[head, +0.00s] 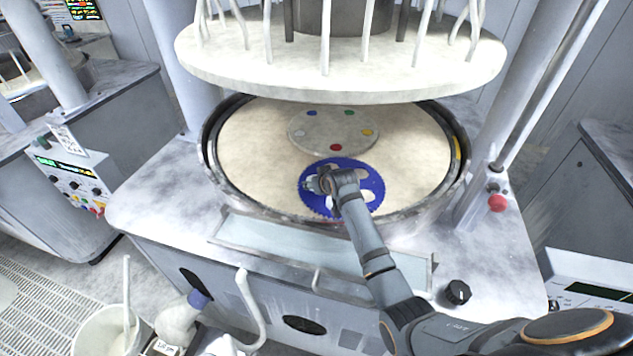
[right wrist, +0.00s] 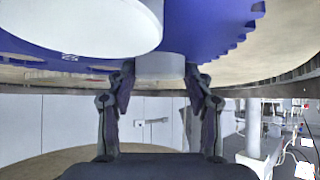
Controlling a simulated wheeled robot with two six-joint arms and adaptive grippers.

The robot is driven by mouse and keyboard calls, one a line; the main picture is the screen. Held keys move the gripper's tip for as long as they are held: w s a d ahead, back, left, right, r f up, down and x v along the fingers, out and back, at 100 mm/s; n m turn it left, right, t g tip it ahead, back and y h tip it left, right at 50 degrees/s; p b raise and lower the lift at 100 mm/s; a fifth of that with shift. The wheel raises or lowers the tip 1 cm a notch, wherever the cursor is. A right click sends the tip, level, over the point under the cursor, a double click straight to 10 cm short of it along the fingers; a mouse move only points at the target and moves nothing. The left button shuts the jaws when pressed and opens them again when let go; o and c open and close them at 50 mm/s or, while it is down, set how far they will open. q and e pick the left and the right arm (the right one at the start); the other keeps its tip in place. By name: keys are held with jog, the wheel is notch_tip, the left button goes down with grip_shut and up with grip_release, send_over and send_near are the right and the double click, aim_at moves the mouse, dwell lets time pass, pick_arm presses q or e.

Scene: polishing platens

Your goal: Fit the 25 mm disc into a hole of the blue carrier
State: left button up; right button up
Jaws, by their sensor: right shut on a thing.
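The blue carrier (head: 374,187) is a toothed disc with several pale holes, lying on the near part of the cream platen (head: 255,165). Its blue toothed edge (right wrist: 225,20) also fills the top of the right wrist view. My right gripper (head: 312,184) is over the left half of the carrier. In the right wrist view its two fingers (right wrist: 157,85) are shut on a pale grey round piece (right wrist: 158,68), which I take for the 25 mm disc. The piece is close to the carrier; whether it touches or sits in a hole I cannot tell. My left gripper is out of view.
A round plate with coloured spots (head: 335,131) lies behind the carrier. A wide white upper plate (head: 340,75) with hanging rods overhangs the platen's back. The raised metal rim (head: 205,150) surrounds the platen. A red button (head: 497,203) stands at right.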

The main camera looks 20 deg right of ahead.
jog(key=shift+f, duration=0.15)
jog(key=o, duration=1.2)
jog(key=shift+c, duration=0.2)
jog(key=shift+f, duration=0.1)
jog(key=shift+s, duration=0.1)
jog(key=v, duration=1.2)
